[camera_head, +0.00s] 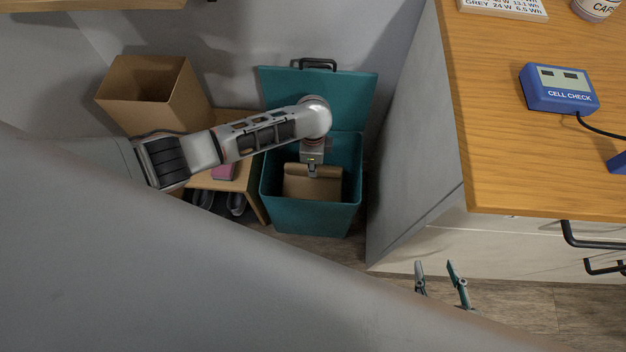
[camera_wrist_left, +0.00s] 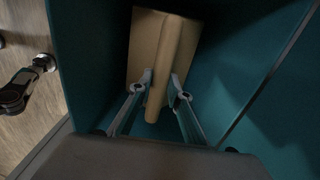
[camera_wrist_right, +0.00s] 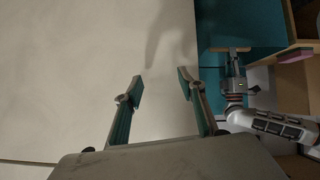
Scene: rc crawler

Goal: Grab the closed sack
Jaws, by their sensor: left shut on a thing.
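The closed sack (camera_head: 313,186) is tan with a folded top and sits inside the open teal bin (camera_head: 310,217). My left gripper (camera_head: 312,170) reaches down into the bin and is shut on the sack's top fold. In the left wrist view the fingers (camera_wrist_left: 160,88) press on both sides of the sack's raised fold (camera_wrist_left: 166,62). The sack's lower part is hidden in the bin. My right gripper (camera_head: 440,272) is open and empty, low in front of the white cabinet. Its spread fingers (camera_wrist_right: 160,88) show in the right wrist view.
The bin's teal lid (camera_head: 350,90) stands raised at the back. An open cardboard box (camera_head: 150,90) is on the left, above a low wooden stand (camera_head: 245,180) with a pink item (camera_head: 224,171). The wooden counter (camera_head: 500,150) bounds the right side, with a blue cell checker (camera_head: 558,90) on it.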

